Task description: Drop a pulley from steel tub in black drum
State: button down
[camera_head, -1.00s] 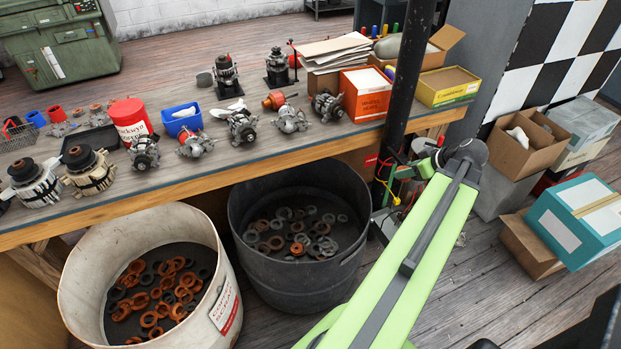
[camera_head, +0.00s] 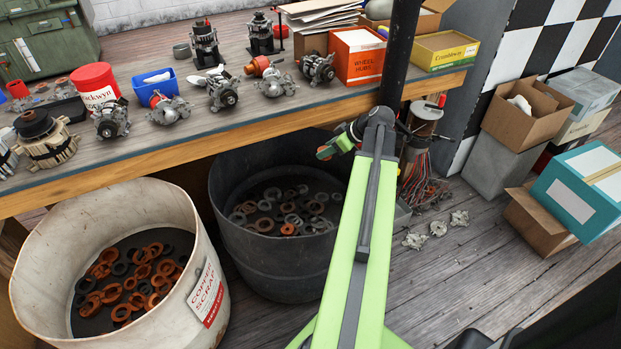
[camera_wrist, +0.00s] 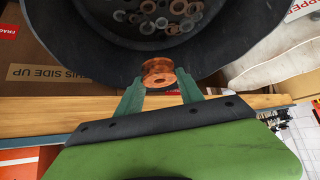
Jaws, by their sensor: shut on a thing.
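My gripper (camera_head: 334,148) is shut on a copper-coloured pulley (camera_wrist: 158,72), held between its two green fingers in the wrist view. The black drum (camera_head: 278,265) stands under the bench, with several grey and rusty rings inside. My gripper is above its right rear rim in the head view. In the wrist view the pulley overlaps the near edge of the drum (camera_wrist: 88,70); its height above it is unclear. A grey metal cylinder (camera_head: 426,118) stands behind my arm; I cannot tell whether it is the steel tub.
A cream tub (camera_head: 213,270) labelled copper scrap stands left of the drum. The bench edge (camera_head: 190,174) overhangs the drum's back. A black post (camera_head: 398,60) rises beside my gripper. Loose metal parts (camera_head: 437,228) and cardboard boxes (camera_head: 520,128) are at right.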

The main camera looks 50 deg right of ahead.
jog(key=w+a+f+n+b, duration=0.1)
jog(key=w+a+f+b, duration=0.15)
jog(key=w+f, duration=0.2)
notch_tip(320, 180, down, 23)
jog(key=b, duration=2.2)
jog(key=shift+w+a+y+b, duration=0.15)
jog(key=shift+a+y+b, duration=0.15)
jog(key=shift+y+b, duration=0.1)
jog(key=shift+r, duration=0.15)
jog(key=c, duration=0.7)
grip_release()
